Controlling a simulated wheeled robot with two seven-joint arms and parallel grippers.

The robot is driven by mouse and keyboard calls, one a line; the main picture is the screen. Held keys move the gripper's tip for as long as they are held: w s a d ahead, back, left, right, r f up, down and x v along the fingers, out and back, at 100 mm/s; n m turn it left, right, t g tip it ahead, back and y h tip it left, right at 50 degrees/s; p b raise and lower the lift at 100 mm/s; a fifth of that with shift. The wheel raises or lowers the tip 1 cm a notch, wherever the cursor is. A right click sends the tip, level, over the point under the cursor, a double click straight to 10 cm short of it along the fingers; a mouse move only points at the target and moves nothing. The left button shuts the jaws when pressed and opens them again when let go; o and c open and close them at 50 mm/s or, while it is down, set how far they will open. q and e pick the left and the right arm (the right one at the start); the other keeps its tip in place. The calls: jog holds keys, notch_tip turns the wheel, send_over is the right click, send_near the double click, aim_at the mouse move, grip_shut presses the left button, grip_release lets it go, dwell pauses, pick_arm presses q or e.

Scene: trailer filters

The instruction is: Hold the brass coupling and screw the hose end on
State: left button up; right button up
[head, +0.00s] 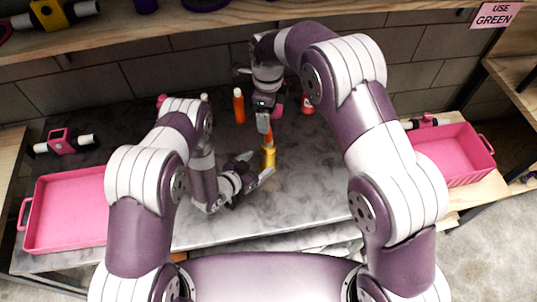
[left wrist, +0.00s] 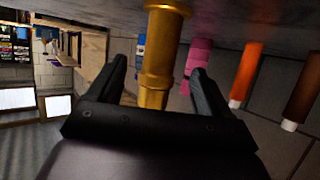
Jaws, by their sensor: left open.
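The brass coupling (head: 268,158) stands on the grey worktop near the middle in the head view. My left gripper (head: 258,168) is low beside it, with its fingers spread toward it. In the left wrist view the brass coupling (left wrist: 160,62) lies between the two open fingers of my left gripper (left wrist: 160,80), with a gap on each side. My right gripper (head: 263,124) points down just above the coupling. An orange piece (head: 269,137) shows between them; I cannot tell whether it is the hose end. The right fingers are too small and overlapped to judge.
A pink tray (head: 70,212) is at the left and another (head: 455,155) at the right. An orange bottle (head: 239,105) and a red one (head: 308,105) stand toward the back wall. Worktop right of the coupling is clear.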

pick_arm(q)
jog(key=v, duration=0.6)
jog(key=shift+s+a+b, duration=0.2)
jog(key=shift+s+b, duration=0.05)
jog(key=shift+b, duration=0.2)
jog(key=shift+w+r, duration=0.1)
